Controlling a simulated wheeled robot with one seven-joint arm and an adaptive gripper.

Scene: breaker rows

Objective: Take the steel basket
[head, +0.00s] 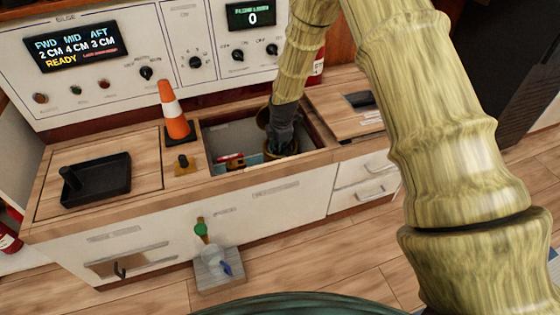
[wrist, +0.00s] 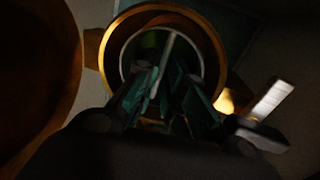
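The steel basket (wrist: 128,62) shows in the wrist view as a pale round rim with a thin bar-like handle (wrist: 166,58) across it. It sits inside a round bronze housing (wrist: 214,45). My gripper (wrist: 165,80) points down at it, its dark green fingers near the handle on either side. The light is dim, and I cannot tell whether the fingers touch the handle or how far they are closed. In the head view my gripper (head: 281,146) is down in the open well of the bench, over the housing (head: 270,156); the basket is hidden there.
The open well (head: 228,133) has wooden edges close around my arm. A red-handled part (head: 231,158) lies left of the housing. An orange cone (head: 174,110) and a black tray (head: 96,180) stand on the bench. A control panel (head: 182,40) rises behind.

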